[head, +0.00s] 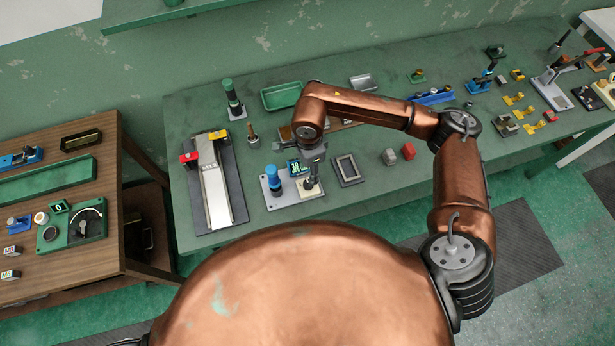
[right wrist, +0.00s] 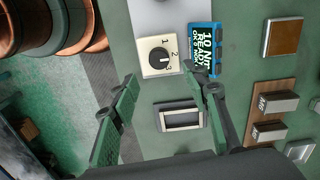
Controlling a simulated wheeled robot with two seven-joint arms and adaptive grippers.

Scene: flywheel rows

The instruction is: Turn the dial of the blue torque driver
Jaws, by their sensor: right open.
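The blue torque driver (head: 273,182) stands upright on a grey plate (head: 270,207). A small blue-framed display (head: 297,167) is beside it; in the right wrist view the display (right wrist: 204,50) reads "10 Nm" and "READY". The dial (right wrist: 160,60) is a round black knob on a cream square marked with numbers; its white line points right, near the 2. My left gripper is not in view.
A grey-framed tray (head: 348,169) lies right of the plate, with grey and red blocks (head: 408,151) farther right. A dark board with a metal ruler-like strip (head: 215,190) lies left. A green tray (head: 281,95) stands behind. The table's front edge is close to the plate.

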